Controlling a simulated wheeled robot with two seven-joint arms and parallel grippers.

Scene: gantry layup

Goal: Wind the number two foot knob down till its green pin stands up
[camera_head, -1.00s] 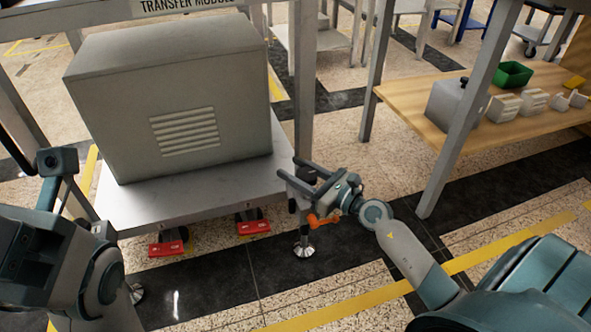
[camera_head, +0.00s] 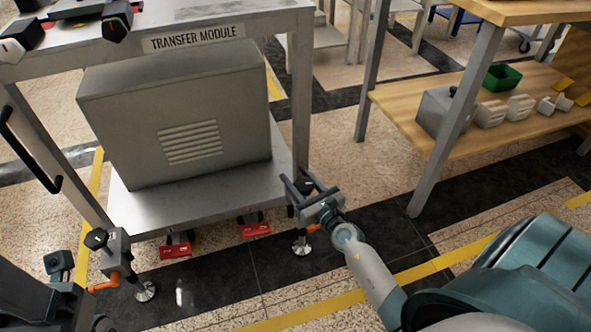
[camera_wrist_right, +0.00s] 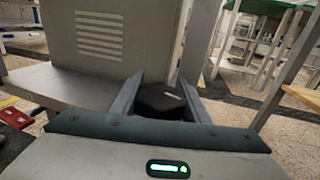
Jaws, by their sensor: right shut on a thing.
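The right foot of the transfer module has a black knob (camera_wrist_right: 160,101) on top, an orange lever (camera_head: 313,228) and a round metal pad (camera_head: 302,246) on the floor. My right gripper (camera_head: 297,179) is at this knob, one finger on each side, shut on it. In the right wrist view the knob sits between the fingers of the gripper (camera_wrist_right: 160,82). A second foot with a black knob (camera_head: 96,239) and an orange lever (camera_head: 103,285) stands at the left corner. No number and no green pin shows on either foot.
The transfer module frame (camera_head: 300,95) carries a grey vented cabinet (camera_head: 180,120) on its lower shelf. Red pedals (camera_head: 176,251) stick out below the shelf. A wooden bench shelf (camera_head: 390,95) with a green bin (camera_head: 502,77) stands at the right. Dark floor lies clear in front.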

